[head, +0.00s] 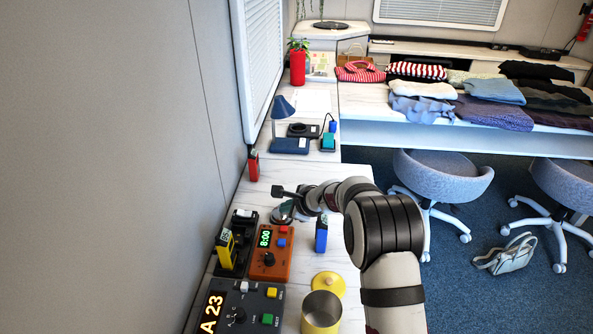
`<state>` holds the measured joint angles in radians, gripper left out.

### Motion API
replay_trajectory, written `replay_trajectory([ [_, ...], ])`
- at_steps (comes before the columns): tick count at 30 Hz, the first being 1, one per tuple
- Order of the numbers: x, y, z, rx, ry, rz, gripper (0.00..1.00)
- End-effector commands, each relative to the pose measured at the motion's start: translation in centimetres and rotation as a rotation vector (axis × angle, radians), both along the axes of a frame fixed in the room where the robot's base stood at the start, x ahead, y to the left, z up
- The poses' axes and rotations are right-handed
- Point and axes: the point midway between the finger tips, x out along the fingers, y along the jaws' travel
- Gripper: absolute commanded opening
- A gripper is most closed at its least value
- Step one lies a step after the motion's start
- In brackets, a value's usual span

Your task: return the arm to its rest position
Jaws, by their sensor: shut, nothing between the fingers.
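My gripper (287,193) is at the end of my arm, which reaches in from the lower right over the white counter. It points to the left, with its fingers shut and nothing visibly held. It is above the counter, left of the blue block-shaped device (321,236) and beyond the orange box (270,252) with the green 8:00 display. A round grey object (283,213) lies just below the gripper, partly hidden by it; I cannot tell whether they touch.
Near the front are a dark panel (238,312) reading A 23, a yellow device (225,247) in a black holder, an open yellow canister (321,314) and its lid (328,284). A red device (253,166) stands by the wall. A blue lamp (283,108) stands farther back.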

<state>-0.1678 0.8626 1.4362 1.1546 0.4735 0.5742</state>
Motion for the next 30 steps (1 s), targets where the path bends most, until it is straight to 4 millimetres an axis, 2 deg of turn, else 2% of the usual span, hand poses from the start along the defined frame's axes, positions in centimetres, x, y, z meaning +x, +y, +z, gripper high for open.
replay_trajectory([
  [2, -0.8, -0.2, 1.4, -0.014, -0.012, 0.037, 0.00],
  [5, -5.4, -1.0, 6.4, -0.087, -0.046, 0.208, 0.00],
  [6, -8.6, -1.7, 8.6, -0.135, -0.056, 0.309, 0.00],
  [8, -14.5, -3.2, 11.3, -0.215, -0.061, 0.464, 0.00],
  [9, -18.5, -4.4, 12.4, -0.271, -0.056, 0.561, 0.00],
  [11, -24.5, -6.4, 13.3, -0.355, -0.039, 0.696, 0.00],
  [12, -28.4, -7.8, 13.5, -0.409, -0.019, 0.775, 0.00],
  [15, -36.8, -11.0, 12.9, -0.524, 0.042, 0.932, 0.00],
  [18, -42.5, -13.5, 11.7, -0.605, 0.103, 1.032, 0.00],
  [21, -45.5, -14.9, 10.9, -0.647, 0.144, 1.081, 0.00],
  [22, -45.9, -15.1, 10.8, -0.654, 0.150, 1.088, 0.00],
  [30, -46.2, -15.3, 10.7, -0.659, 0.157, 1.096, 0.00],
])
